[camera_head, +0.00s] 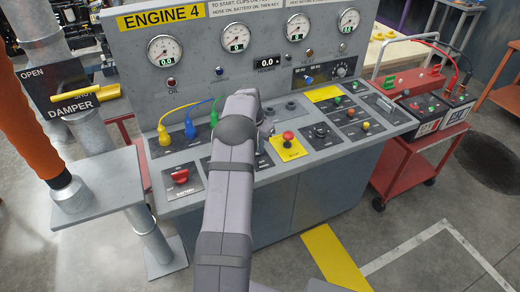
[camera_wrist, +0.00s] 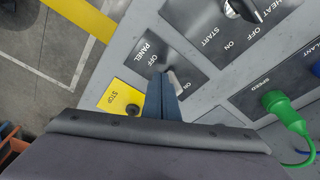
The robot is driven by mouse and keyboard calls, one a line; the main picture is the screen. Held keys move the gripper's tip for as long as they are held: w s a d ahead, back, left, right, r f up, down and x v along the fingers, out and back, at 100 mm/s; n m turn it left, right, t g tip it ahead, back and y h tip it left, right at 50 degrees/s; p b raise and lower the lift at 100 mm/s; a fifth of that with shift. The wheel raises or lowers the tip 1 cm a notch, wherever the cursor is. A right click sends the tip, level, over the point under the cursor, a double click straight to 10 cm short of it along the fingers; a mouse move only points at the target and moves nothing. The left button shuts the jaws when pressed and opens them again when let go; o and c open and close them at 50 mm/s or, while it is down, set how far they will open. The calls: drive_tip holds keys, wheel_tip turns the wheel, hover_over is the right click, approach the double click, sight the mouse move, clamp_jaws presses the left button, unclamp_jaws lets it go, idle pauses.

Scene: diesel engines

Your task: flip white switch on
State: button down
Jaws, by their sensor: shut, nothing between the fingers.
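A white switch (camera_wrist: 174,79) shows in the wrist view on a dark plate labelled PANEL (camera_wrist: 143,52), with OFF and ON marks. My gripper (camera_wrist: 161,78) is shut and empty, with its blue-grey fingertips right beside the switch and covering part of it. I cannot tell whether they touch, nor which way the switch is tilted. In the head view my arm and wrist hide the switch and most of that plate.
A yellow STOP plate (camera_wrist: 119,97) lies beside the fingers; its red button (camera_head: 288,136) shows in the head view. A green plug (camera_wrist: 277,103) and a START plate (camera_wrist: 212,35) are nearby. Gauges (camera_head: 236,34) line the upright panel behind.

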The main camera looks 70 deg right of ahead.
drive_tip(key=shift+r, duration=0.15)
wheel_tip(320, 180, up, 7)
drive_tip(key=p, duration=0.4)
drive_tip(key=shift+s+a, duration=0.3)
idle(0.3)
idle(0.4)
